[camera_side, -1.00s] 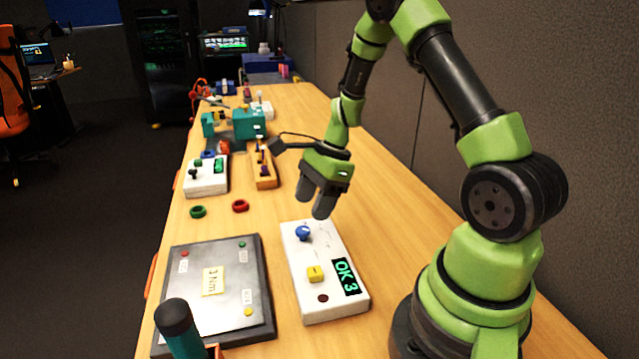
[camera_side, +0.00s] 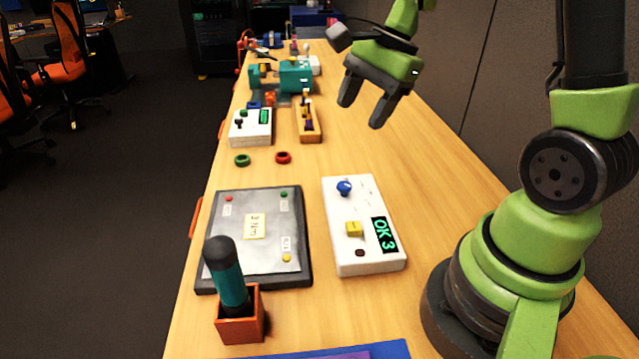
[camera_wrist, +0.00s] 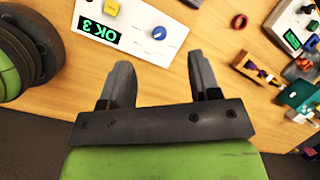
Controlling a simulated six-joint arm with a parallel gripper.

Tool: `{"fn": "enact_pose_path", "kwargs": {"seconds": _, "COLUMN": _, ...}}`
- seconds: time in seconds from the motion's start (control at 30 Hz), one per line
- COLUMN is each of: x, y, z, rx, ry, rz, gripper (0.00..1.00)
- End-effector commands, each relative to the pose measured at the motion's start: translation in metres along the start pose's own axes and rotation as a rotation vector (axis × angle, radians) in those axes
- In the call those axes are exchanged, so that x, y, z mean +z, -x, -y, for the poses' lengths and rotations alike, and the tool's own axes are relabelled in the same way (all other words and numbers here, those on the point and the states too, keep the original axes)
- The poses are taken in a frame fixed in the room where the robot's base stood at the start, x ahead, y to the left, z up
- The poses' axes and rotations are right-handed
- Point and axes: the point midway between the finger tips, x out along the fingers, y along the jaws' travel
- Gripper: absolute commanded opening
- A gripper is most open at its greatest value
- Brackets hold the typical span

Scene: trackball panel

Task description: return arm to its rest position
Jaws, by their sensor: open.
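My gripper (camera_side: 362,106) is open and empty, raised above the bench behind the trackball panel in the side view. Its two dark fingers are apart, and they also show in the wrist view (camera_wrist: 163,84). The white trackball panel (camera_side: 370,258) lies flat on the bench with a blue ball (camera_side: 344,187), a yellow button (camera_side: 354,229) and a green display (camera_side: 384,235) reading "OK 3". The panel is partly cut off at the top of the wrist view (camera_wrist: 150,50). Nothing touches the panel.
A grey plate (camera_side: 228,218) lies left of the panel. A teal-handled tool stands in an orange holder (camera_side: 240,326) in front. Green (camera_side: 242,160) and red (camera_side: 283,157) rings, a joystick box (camera_side: 250,138) and a teal device (camera_side: 296,77) sit farther back. A wall runs along the right.

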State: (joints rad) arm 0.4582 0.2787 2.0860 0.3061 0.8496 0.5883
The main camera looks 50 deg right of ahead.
Motion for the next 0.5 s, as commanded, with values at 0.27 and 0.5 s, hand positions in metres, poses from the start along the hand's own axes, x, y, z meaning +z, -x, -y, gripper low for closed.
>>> {"fn": "enact_pose_path", "kwargs": {"seconds": 0.27, "x": 0.081, "y": 0.069, "z": -0.043, "rx": -0.142, "ry": 0.708, "rz": -0.119, "gripper": 0.57}}
{"fn": "enact_pose_path", "kwargs": {"seconds": 0.5, "x": 0.110, "y": 0.097, "z": -0.092, "rx": -0.251, "ry": 1.176, "rz": -0.228, "gripper": 0.57}}
